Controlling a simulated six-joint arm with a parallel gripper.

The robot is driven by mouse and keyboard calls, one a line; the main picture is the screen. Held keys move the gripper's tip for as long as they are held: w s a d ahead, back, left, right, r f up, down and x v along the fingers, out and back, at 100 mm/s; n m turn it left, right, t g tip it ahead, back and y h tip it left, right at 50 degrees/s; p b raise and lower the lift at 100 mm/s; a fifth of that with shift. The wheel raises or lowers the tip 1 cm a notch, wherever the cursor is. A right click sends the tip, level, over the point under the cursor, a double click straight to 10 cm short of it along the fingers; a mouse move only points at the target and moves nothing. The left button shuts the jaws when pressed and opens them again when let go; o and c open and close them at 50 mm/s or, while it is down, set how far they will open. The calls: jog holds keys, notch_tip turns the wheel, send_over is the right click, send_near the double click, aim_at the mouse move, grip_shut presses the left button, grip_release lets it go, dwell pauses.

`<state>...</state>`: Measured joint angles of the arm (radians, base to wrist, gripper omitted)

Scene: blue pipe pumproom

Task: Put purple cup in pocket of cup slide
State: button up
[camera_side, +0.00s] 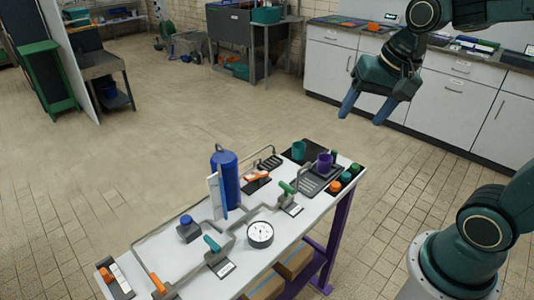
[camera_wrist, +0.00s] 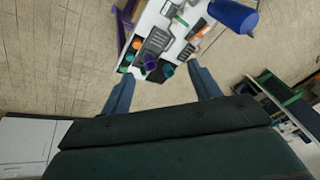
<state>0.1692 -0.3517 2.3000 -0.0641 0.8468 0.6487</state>
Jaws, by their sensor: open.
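The purple cup (camera_side: 325,162) stands upright at the far right end of the white table. It also shows in the wrist view (camera_wrist: 150,62). A grey ribbed piece (camera_side: 309,187), which looks like part of the cup slide, lies beside it and shows in the wrist view (camera_wrist: 156,42). I cannot make out its pocket. A teal cup (camera_side: 298,150) stands on a dark mat left of the purple cup. My gripper (camera_side: 365,106) is open and empty, high above the table's right end. In the wrist view the cups appear between its fingers (camera_wrist: 160,76).
A black strip with orange and green knobs (camera_side: 345,178) lies right of the purple cup. A tall blue cylinder (camera_side: 225,178), a round gauge (camera_side: 260,234) and pipes with coloured handles fill the table's left and middle. White cabinets (camera_side: 430,92) stand behind.

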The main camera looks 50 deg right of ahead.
jog(key=s+a+n+t, duration=0.1)
jog(key=s+a+n, duration=0.2)
jog(key=s+n, duration=0.5)
jog(key=shift+s+a+r+n+t, duration=0.15)
jog(key=shift+s+r+n+t, duration=0.15)
jog(key=shift+s+n, duration=0.15)
